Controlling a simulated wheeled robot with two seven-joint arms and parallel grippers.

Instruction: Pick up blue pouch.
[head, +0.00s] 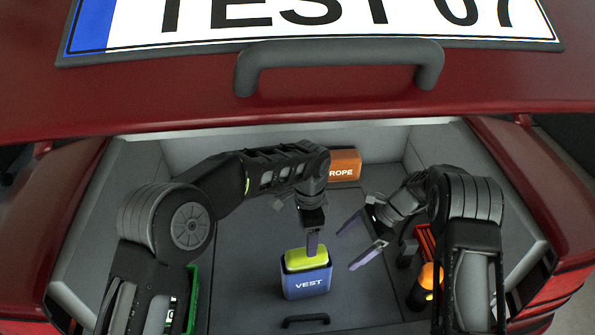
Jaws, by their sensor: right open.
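The blue pouch (306,283), marked VEST, sits on the grey trunk floor in the head view, with a yellow-green top (307,259) sticking out. My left gripper (312,254) points down over the pouch, its fingers in front of or touching the yellow-green top. It shows edge-on, so I cannot tell whether its fingers are apart. My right gripper (344,252) is to the right of the pouch, open and empty, its two fingers spread and pointing left toward it.
An orange box (345,164) marked ROPE stands at the back, partly behind my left arm. Red and orange items (430,277) lie at the right, partly hidden by my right arm. A floor handle (306,320) is in front of the pouch. The raised lid's grey handle (340,54) hangs above.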

